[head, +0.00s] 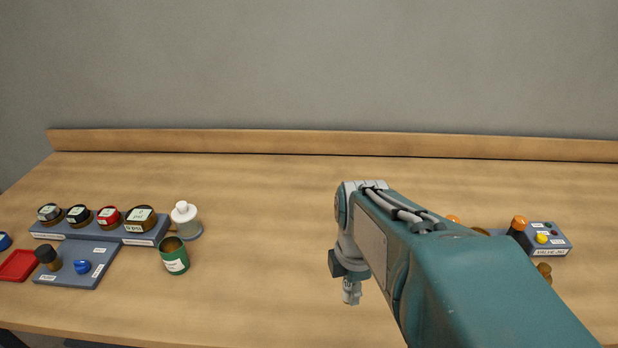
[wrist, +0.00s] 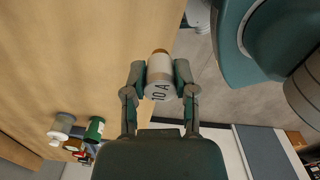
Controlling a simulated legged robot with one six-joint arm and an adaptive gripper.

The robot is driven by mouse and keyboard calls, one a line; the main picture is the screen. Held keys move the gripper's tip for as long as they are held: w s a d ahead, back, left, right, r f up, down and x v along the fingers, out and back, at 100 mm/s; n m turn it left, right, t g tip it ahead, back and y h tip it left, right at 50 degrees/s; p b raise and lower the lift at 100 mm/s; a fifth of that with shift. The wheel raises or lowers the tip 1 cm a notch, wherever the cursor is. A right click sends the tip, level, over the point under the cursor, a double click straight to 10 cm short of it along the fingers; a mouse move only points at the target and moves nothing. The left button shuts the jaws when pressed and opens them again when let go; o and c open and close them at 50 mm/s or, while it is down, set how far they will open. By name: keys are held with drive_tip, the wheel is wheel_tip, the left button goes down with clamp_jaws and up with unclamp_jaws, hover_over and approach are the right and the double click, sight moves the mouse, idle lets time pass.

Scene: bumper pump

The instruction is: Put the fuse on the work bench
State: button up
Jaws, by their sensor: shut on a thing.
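My gripper (wrist: 160,82) is shut on the fuse (wrist: 160,68), a pale cylinder marked "10 A" with an orange-brown end, held between the two fingers. In the head view my gripper (head: 351,290) hangs from the wrist near the front of the work bench (head: 270,200), and the fuse is hard to make out there. The work bench is a wide wooden top. In the wrist view the bench (wrist: 70,60) fills the left, and the fuse shows across its edge, with floor to the right. The gap between fuse and bench cannot be told.
At the left stand a grey rack (head: 150,235) of several jars, a white bottle (head: 185,217), a green can (head: 174,257) and a red tray (head: 18,266). The middle of the bench is clear.

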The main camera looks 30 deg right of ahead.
drive_tip(key=w+f, duration=0.4)
drive_tip(key=w, duration=0.5)
hover_over(306, 288)
wheel_tip(306, 288, down, 6)
drive_tip(key=shift+f, duration=1.55)
drive_tip(key=shift+f, duration=0.1)
drive_tip(key=o, duration=1)
drive_tip(key=shift+c, duration=0.2)
